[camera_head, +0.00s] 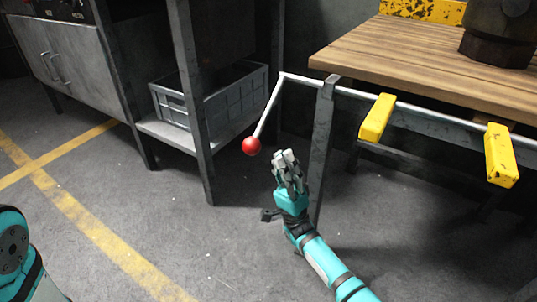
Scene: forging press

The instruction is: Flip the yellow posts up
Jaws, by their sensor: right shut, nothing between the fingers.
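Two yellow posts are fixed on a grey metal rod (430,112) along the front edge of the wooden table. The nearer-left yellow post (377,118) and the right yellow post (502,155) both stick out from the rod and point outward and down, away from the tabletop. The rod bends at its left end into a lever arm with a red ball (251,146) at its tip. My right gripper (287,158) is shut and empty, fingers pointing up, just right of the red ball in the picture and apart from it. My left gripper is out of view.
The wooden tabletop (410,50) holds a dark heavy object (500,35) at the back right. A grey crate (210,98) sits on a low shelf behind the lever. A grey metal cabinet (75,55) stands at the left. Floor with yellow lines is clear.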

